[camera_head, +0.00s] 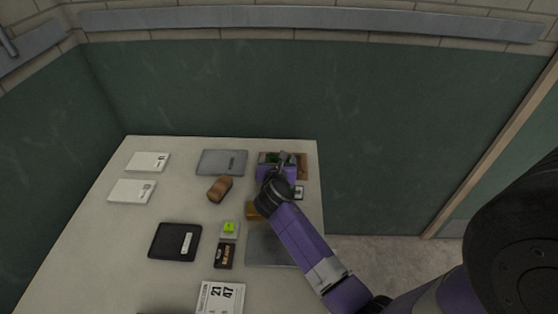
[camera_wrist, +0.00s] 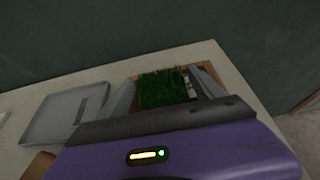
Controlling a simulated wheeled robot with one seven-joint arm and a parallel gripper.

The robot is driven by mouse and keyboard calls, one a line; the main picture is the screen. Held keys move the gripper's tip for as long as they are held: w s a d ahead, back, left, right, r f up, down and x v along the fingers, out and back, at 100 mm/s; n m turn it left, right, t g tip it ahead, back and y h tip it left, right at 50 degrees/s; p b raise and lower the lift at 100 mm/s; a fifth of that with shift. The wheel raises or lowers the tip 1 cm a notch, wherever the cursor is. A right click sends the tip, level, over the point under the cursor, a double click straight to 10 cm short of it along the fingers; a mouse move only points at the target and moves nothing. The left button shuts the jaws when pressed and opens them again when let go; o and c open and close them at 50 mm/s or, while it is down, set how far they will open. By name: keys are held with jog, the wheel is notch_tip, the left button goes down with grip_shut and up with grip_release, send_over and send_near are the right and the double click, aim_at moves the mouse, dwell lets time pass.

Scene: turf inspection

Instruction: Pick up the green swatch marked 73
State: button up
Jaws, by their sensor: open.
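A green turf swatch (camera_wrist: 163,88) shows in the wrist view between the two fingers of my gripper (camera_wrist: 162,80). No number 73 can be read on it. In the head view a little of its green (camera_head: 265,158) shows beside my gripper (camera_head: 280,160), at the table's far right corner. My gripper is open with a finger on each side of the swatch. I cannot tell whether the fingers touch it. A brown tray or board (camera_head: 303,160) lies under or behind the swatch, mostly hidden by my gripper.
The table (camera_head: 100,235) also holds a grey tray (camera_head: 222,162), a brown brush-like block (camera_head: 220,188), a black tablet-like thing (camera_head: 174,242), white cards (camera_head: 132,191), a lime-topped block (camera_head: 229,229) and a sheet marked 21 and 47 (camera_head: 220,297). A green wall stands close behind.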

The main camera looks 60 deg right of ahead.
jog(key=shift+x, duration=0.8)
jog(key=shift+c, duration=0.5)
jog(key=c, duration=1)
jog(key=shift+r, duration=0.1)
